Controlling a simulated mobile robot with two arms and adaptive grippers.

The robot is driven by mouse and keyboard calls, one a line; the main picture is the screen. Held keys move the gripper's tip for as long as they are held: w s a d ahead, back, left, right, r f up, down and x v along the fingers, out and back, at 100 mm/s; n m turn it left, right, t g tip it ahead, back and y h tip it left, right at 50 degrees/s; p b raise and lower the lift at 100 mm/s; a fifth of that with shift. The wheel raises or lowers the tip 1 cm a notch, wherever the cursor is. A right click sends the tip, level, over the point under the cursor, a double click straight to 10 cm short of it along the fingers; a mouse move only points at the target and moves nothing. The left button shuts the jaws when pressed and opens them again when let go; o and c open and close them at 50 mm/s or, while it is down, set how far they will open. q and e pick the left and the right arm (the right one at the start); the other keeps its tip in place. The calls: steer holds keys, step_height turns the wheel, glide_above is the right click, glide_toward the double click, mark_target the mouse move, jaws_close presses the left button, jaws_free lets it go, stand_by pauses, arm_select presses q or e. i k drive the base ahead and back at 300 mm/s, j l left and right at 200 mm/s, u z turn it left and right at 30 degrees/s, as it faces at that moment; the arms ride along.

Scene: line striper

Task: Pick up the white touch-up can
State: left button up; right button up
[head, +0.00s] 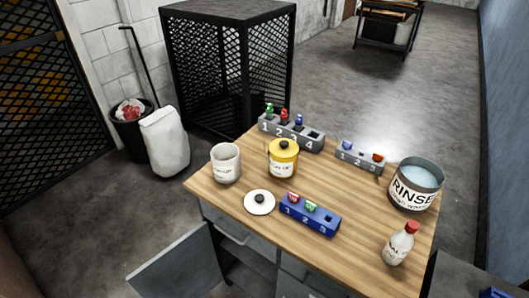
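A white can (226,165) with a small dark label stands upright on the left part of the wooden table (330,270). Its top looks open; the label is too small to read surely. A round white lid (259,208) with a black knob lies on the table in front of it. Neither of my grippers is in view, and nothing touches the white can.
Grey numbered racks (319,145) (362,161) stand at the back, a blue rack (322,224) at the front. A RINSE bucket (396,197) and a red-capped bottle (398,246) stand on the right. A cabinet door (175,270) hangs open at front left.

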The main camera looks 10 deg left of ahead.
mark_target(225, 157)
steer(key=u, duration=0.7)
